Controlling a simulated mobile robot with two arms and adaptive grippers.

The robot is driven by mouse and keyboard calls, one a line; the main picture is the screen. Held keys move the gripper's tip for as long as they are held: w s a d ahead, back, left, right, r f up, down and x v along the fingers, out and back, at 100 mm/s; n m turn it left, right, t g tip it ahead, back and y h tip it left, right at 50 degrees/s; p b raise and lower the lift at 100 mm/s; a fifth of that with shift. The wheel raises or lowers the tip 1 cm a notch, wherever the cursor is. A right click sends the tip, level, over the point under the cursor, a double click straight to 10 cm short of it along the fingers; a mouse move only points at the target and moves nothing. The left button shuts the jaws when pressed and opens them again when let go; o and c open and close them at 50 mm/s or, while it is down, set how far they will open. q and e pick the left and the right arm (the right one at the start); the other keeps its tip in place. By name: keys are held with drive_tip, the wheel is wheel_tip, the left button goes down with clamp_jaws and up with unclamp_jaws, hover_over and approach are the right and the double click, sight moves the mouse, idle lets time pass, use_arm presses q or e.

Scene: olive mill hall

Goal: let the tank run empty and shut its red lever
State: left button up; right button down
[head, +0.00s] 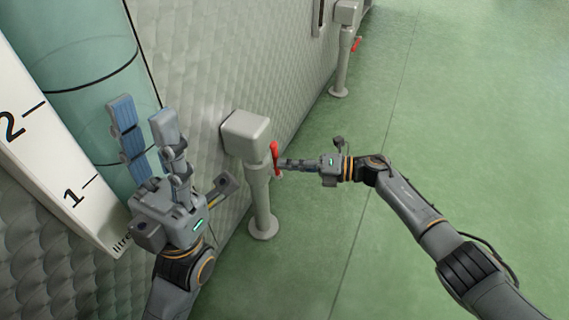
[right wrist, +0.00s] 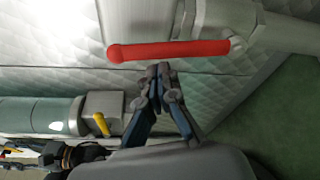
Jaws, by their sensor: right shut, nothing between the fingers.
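A teal cylindrical tank (head: 75,45) with dark rings stands at the left in the head view, beside a white litre scale (head: 40,150) marked 1 and 2. I cannot make out a liquid level. A red lever (head: 274,152) stands roughly upright at the side of a grey valve box on a post. My right gripper (head: 280,162) is shut and empty, its tips close to the lever. In the right wrist view the red lever (right wrist: 170,50) lies across the picture just beyond the fingertips (right wrist: 158,70); contact is unclear. My left gripper (head: 141,110) is open in front of the tank.
The grey valve box (head: 247,130) sits on its post by a quilted wall (head: 200,60). A second post with a red lever (head: 357,44) stands farther back. The right wrist view shows a yellow handle (right wrist: 101,124) on a grey box. Green floor (head: 450,130) at the right is clear.

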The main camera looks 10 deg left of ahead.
drive_tip(key=d+r, duration=0.1)
drive_tip(key=d, duration=1)
drive_tip(key=shift+s, duration=0.4)
drive_tip(key=shift+r, duration=0.1)
idle(6.4)
